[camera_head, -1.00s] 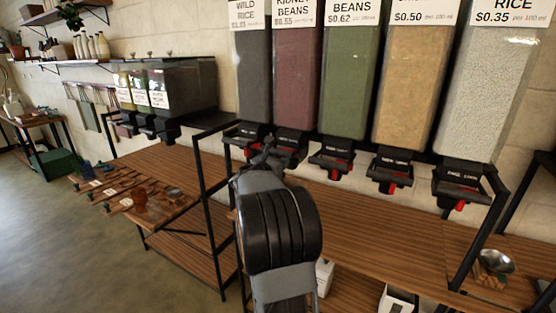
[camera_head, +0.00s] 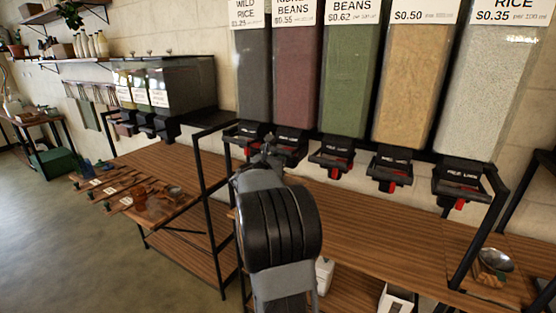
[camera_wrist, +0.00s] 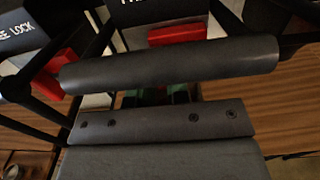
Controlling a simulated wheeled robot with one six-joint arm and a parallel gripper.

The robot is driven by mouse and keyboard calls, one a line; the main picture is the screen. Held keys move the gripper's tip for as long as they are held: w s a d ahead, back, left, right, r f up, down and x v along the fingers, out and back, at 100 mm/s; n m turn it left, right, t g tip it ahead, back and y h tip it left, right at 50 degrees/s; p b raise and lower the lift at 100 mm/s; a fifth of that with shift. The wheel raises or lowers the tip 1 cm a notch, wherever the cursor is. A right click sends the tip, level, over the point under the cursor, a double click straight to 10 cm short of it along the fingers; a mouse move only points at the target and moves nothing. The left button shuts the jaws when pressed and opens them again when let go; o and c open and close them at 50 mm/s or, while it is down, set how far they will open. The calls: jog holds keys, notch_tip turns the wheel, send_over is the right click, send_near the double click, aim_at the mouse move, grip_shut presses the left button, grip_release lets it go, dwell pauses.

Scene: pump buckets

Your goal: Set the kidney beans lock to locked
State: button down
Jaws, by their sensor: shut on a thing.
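The kidney beans dispenser (camera_head: 297,85) is the tall bin of dark red beans, second from the left in the head view. Its black outlet with the lock (camera_head: 292,148) is partly hidden behind my gripper (camera_head: 268,150). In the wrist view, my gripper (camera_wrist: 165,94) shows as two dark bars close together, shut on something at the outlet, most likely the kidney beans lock. The held part is mostly hidden between the bars. A red lock piece (camera_wrist: 178,34) shows just past the upper bar, under a black label plate. The lock's setting cannot be read.
A neighbouring outlet with a label ending in "LOCK" (camera_wrist: 28,38) and a red piece (camera_wrist: 58,72) is close at the left. Other dispensers, such as the green beans (camera_head: 348,85), stand to the right. The wooden shelf (camera_head: 380,220) below is mostly clear.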

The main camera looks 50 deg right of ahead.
jog(key=shift+s+d+f+b, duration=0.1)
jog(key=shift+s+d+b, duration=0.1)
jog(key=shift+s+b, duration=0.35)
jog(key=shift+s+d+b, duration=0.15)
jog(key=shift+s+b, duration=0.2)
jog(key=shift+s, duration=0.3)
jog(key=c, duration=1.1)
grip_release()
jog(key=shift+s, duration=0.15)
jog(key=shift+c, duration=0.2)
jog(key=shift+o, duration=0.2)
jog(key=b+v, duration=0.2)
jog(key=v, duration=1.2)
